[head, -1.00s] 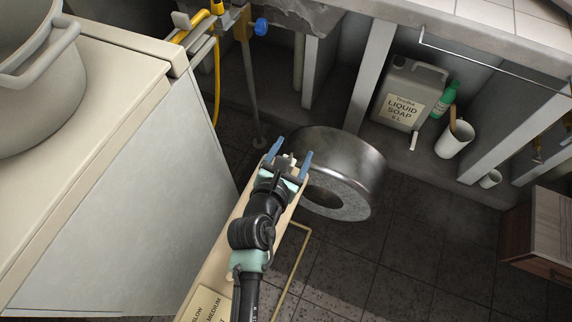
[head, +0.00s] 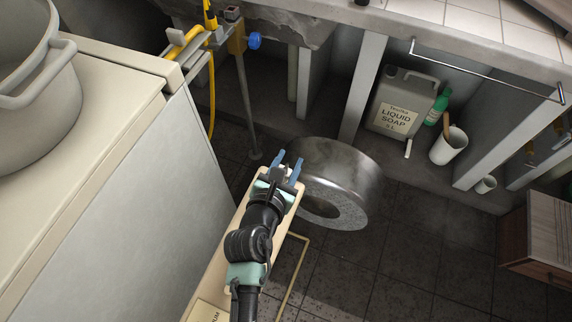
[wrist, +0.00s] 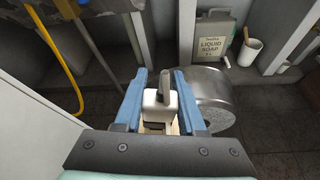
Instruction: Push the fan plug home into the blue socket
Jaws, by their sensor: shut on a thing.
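My gripper (head: 288,166) has blue fingers and stands over the floor, beside a metal drum. In the wrist view the fingers (wrist: 161,98) are on either side of a white block with a grey prong pointing away, apparently the fan plug (wrist: 157,100). It is small and pale between the fingers in the head view.
The metal drum (head: 345,175) lies right of my gripper. A pale cabinet (head: 150,200) with a large pot (head: 40,110) stands at left. A yellow cable (head: 212,95) hangs near the pole (head: 248,110). A soap can (head: 385,112) and white cup (head: 448,148) stand under the counter.

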